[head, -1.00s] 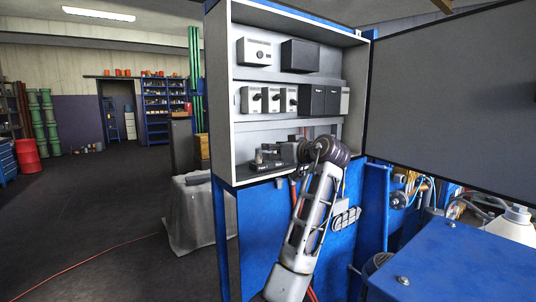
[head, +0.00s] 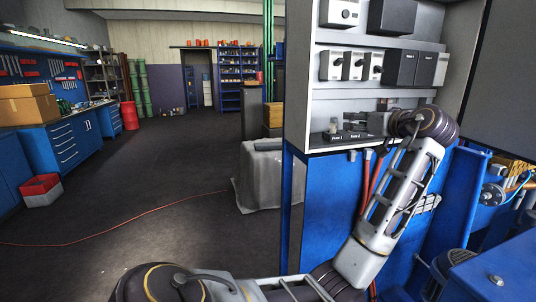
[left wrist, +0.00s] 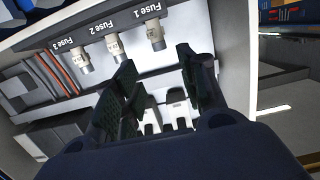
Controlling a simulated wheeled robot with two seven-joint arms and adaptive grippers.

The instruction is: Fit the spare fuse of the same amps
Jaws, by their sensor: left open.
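Three pale cylindrical fuses stand in a row in the left wrist view, at the upside-down labels Fuse 1 (left wrist: 155,34), Fuse 2 (left wrist: 114,47) and Fuse 3 (left wrist: 82,61). Their amp markings are too small to read. My left gripper (left wrist: 156,58) is open, with nothing visibly held; its dark fingers reach toward the fuse row, nearest Fuse 1 and Fuse 2. In the head view it is at the bottom shelf of the open grey cabinet (head: 299,90), where the wrist partly hides the shelf. My right gripper is not in view.
White switch boxes (head: 353,66) and dark boxes (head: 401,67) sit on the shelf above. The cabinet door (head: 505,80) stands open at the right. A blue panel with red cables (head: 375,175) is below. A covered block (head: 262,175) stands left of the cabinet; the floor beyond is open.

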